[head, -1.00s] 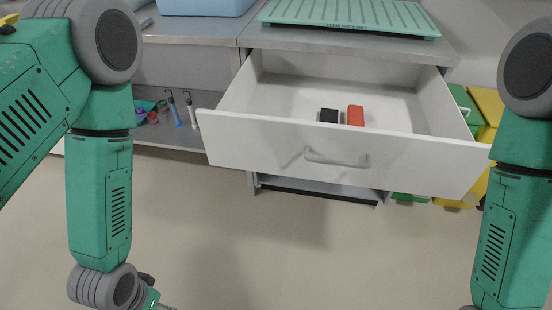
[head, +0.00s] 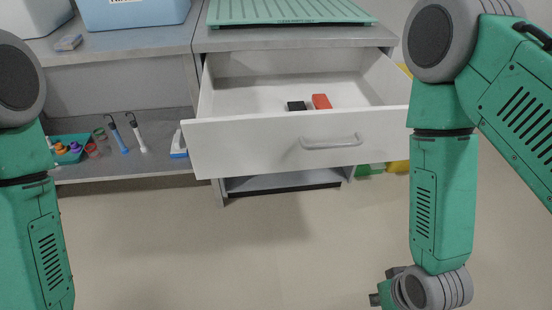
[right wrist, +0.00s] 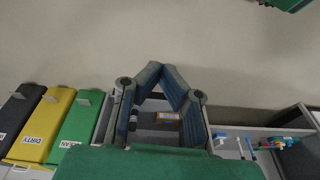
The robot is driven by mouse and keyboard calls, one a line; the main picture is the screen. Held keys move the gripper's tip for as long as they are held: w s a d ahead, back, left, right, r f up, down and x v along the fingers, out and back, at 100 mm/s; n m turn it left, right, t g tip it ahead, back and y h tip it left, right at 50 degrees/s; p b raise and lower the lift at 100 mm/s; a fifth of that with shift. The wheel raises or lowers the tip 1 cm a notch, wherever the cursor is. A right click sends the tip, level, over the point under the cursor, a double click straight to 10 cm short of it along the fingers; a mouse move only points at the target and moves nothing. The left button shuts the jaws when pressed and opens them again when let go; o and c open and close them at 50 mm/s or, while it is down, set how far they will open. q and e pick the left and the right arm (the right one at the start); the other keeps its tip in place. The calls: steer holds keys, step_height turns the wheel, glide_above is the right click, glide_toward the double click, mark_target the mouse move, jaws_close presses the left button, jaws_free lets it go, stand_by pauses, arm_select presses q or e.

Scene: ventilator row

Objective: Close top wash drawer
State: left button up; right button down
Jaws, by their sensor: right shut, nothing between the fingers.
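The top wash drawer (head: 245,147) is white and stands pulled out in the head view, below the counter. Its grey bar handle (head: 331,143) is on the front panel. A black block (head: 297,106) and a red block (head: 321,102) lie inside it. My right arm overlaps the front panel's right end in the picture. My right gripper (right wrist: 160,70) is shut and empty in the right wrist view, its fingertips together; nothing touches it there. In the head view only part of that hand shows, low and in front of the drawer. My left gripper is out of frame.
A green ribbed tray (head: 290,10) and a blue tub (head: 135,14) sit on the counter. Left of the drawer, a lower shelf (head: 125,170) holds brushes and a teal tray (head: 66,150). Yellow (right wrist: 45,125) and green (right wrist: 80,122) bins stand beside the unit. The floor in front is clear.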

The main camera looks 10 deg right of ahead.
steer(key=w+a+m+t+y+b, duration=0.1)
steer(key=w+a+m+t+b, duration=0.35)
steer(key=w, duration=0.45)
steer(key=m+t+h+b, duration=0.1)
steer(key=m+t+b, duration=0.95)
steer(key=m, duration=0.25)
glide_toward(284, 149)
steer(key=s+f, duration=0.1)
steer(key=s, duration=0.5)
steer(key=shift+t, duration=0.3)
steer(key=w+p, duration=0.1)
steer(key=w, duration=0.3)
steer(key=w+p, duration=0.1)
steer(key=w, duration=0.3)
steer(key=w+p, duration=0.1)
steer(key=w, duration=0.3)
steer(key=shift+w+d+r, duration=0.1)
steer(key=shift+w+d, duration=0.25)
steer(key=shift+w, duration=0.05)
steer(key=shift+w+a+r, duration=0.15)
steer(key=shift+w+a, duration=0.2)
steer(key=shift+w, duration=0.25)
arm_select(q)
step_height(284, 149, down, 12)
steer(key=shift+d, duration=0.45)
